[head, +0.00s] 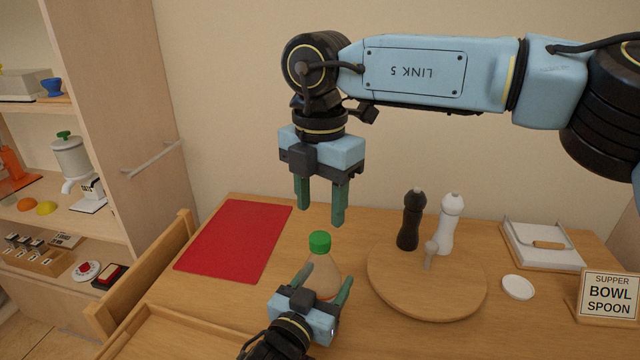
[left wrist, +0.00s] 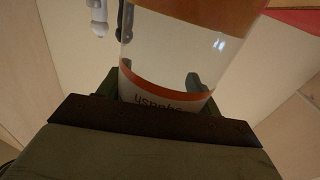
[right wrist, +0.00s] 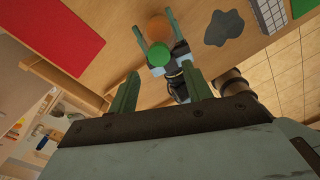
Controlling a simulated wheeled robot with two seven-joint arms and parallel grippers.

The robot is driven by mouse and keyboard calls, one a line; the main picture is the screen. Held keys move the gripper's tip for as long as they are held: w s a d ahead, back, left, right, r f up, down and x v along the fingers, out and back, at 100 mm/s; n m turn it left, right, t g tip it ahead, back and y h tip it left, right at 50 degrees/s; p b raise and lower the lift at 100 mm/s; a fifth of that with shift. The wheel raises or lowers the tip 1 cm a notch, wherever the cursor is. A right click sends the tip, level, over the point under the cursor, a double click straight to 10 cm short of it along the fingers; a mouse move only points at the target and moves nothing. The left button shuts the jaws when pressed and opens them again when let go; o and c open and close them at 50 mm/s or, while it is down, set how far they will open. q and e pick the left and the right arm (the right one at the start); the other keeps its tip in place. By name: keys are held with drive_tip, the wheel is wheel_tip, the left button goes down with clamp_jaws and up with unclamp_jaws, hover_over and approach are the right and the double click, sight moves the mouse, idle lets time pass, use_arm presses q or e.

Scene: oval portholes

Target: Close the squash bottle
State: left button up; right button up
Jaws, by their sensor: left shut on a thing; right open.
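The squash bottle (head: 321,268) stands upright on the table, clear with orange contents and a green cap (head: 320,242) at its top. I cannot tell how tightly the cap sits. My left gripper (head: 322,284) is shut around the bottle's body, hiding its lower part. In the left wrist view the bottle (left wrist: 178,50) fills the jaws, its "squash" label partly hidden. My right gripper (head: 321,213) is open and empty, pointing down a little above the cap. In the right wrist view the cap (right wrist: 160,54) shows beyond the open fingers.
A round wooden board (head: 427,298) right of the bottle carries a black mill (head: 411,220), a white mill (head: 449,225) and a small grey item. A red mat (head: 235,240) lies left. A white dish (head: 518,287), a white tray (head: 543,247) and a sign (head: 608,296) are at right.

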drive_tip(key=n, duration=0.3)
drive_tip(key=shift+r+n, duration=0.2)
drive_tip(key=shift+n, duration=0.1)
drive_tip(key=n, duration=0.5)
drive_tip(key=shift+r+n, duration=0.15)
drive_tip(key=shift+n, duration=0.15)
drive_tip(key=n, duration=0.3)
drive_tip(key=shift+r+n, duration=0.15)
drive_tip(key=shift+n, duration=0.15)
drive_tip(key=n, duration=0.3)
drive_tip(key=shift+r+n, duration=0.1)
drive_tip(key=shift+n, duration=0.2)
drive_tip(key=n, duration=0.5)
drive_tip(key=shift+r, duration=0.2)
drive_tip(key=n, duration=0.3)
drive_tip(key=shift+r+n, duration=0.15)
drive_tip(key=shift+n, duration=0.25)
drive_tip(key=n, duration=0.3)
drive_tip(key=shift+r, duration=0.15)
drive_tip(key=n, duration=0.4)
drive_tip(key=shift+w+r, duration=0.1)
drive_tip(key=shift+r, duration=0.05)
